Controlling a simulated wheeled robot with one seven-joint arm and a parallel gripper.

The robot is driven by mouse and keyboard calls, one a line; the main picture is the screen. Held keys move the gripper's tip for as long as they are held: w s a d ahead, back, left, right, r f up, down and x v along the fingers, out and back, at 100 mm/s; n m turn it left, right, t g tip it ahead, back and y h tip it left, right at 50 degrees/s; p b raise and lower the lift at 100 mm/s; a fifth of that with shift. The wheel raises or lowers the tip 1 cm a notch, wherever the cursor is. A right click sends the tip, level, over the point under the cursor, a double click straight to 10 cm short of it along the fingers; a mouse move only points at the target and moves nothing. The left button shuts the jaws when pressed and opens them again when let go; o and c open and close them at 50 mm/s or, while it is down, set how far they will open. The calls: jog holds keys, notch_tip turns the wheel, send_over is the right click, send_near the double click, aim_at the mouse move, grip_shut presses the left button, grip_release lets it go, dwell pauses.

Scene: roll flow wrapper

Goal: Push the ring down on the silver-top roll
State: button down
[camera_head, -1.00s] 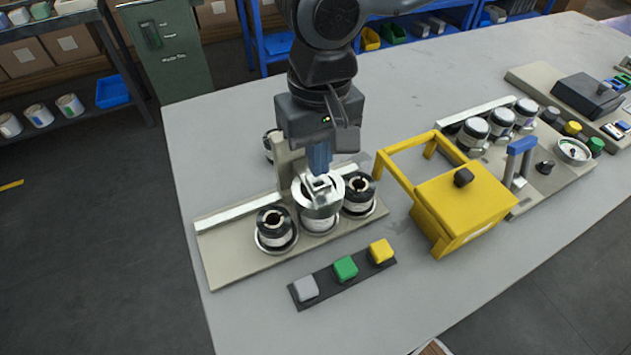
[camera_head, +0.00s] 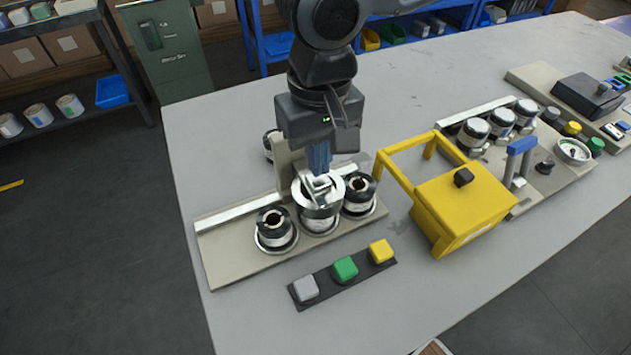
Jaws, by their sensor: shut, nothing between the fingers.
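The silver-top roll (camera_head: 320,222) stands upright in the middle seat of a beige stand, between two black-topped rolls. A silver ring (camera_head: 334,194) sits at its top, around the upper end. My gripper (camera_head: 319,180) points straight down over the middle of this roll, its blue-grey fingers shut with nothing between them. The fingertips are at the ring's top; whether they touch it I cannot tell. They hide part of the ring and the roll's centre.
Black-topped rolls stand left (camera_head: 274,230) and right (camera_head: 360,195) in the beige stand (camera_head: 232,255). A strip with grey, green and yellow buttons (camera_head: 345,269) lies in front. A yellow frame machine (camera_head: 460,205) stands to the right. The table's left side is clear.

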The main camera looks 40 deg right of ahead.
dwell(0.6)
jog(key=shift+f+b, duration=0.8)
jog(key=shift+f, duration=0.7)
notch_tip(320, 180, up, 8)
jog(key=p, duration=0.8)
jog(key=shift+r, duration=0.25)
